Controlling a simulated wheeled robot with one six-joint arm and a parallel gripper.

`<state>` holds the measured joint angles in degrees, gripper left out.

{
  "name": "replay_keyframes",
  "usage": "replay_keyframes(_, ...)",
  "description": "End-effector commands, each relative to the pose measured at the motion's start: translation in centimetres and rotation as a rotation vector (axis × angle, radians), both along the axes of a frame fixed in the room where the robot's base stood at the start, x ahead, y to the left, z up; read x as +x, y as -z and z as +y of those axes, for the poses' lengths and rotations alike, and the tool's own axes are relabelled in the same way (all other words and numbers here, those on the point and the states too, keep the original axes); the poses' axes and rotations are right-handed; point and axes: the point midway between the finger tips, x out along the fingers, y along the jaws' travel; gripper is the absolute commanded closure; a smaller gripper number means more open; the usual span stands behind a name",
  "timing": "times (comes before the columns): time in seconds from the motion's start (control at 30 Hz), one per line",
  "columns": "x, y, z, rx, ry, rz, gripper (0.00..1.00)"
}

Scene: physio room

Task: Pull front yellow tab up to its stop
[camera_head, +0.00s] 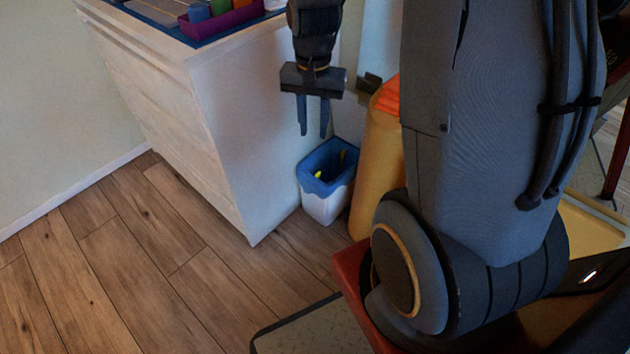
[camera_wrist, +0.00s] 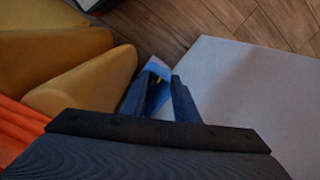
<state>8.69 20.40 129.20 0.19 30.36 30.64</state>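A small white bin (camera_head: 325,206) with a blue liner (camera_head: 313,181) folded over its rim stands on the floor beside the white cabinet. Two small yellow tabs show at the liner's opening: one nearer the front left (camera_head: 318,175), one farther back right (camera_head: 343,156). My gripper (camera_head: 313,134) points down above the bin, apart from it, with its two fingers spread and nothing between them. In the wrist view the blue liner (camera_wrist: 154,66) and a bit of yellow (camera_wrist: 158,78) show between and beyond the fingers (camera_wrist: 162,77); the fingers hide much of the bin.
The white cabinet (camera_head: 220,130) stands close left of the bin, with a blue tray and a purple box (camera_head: 222,22) on top. Yellow padded pieces (camera_head: 376,160) with orange stand close right. Wooden floor (camera_head: 150,260) is clear in front.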

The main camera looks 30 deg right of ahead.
Motion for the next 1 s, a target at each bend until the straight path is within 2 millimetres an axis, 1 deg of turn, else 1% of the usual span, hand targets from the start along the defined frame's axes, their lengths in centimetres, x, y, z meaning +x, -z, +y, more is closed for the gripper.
replay_keyframes(0.03, 1.3, 3.0, -0.6, 0.001, 0.039, 0.002, 0.73)
replay_keyframes(0.4, 7.9, 16.5, -4.5, -0.001, 0.327, 0.003, 0.73)
replay_keyframes(0.5, 9.2, 19.4, -5.4, -0.001, 0.391, 0.002, 0.73)
replay_keyframes(0.6, 10.2, 21.6, -6.1, -0.001, 0.440, 0.002, 0.73)
replay_keyframes(0.7, 10.8, 22.9, -6.6, -0.002, 0.473, 0.001, 0.73)
replay_keyframes(1.0, 11.0, 24.8, -6.8, -0.001, 0.494, 0.003, 0.73)
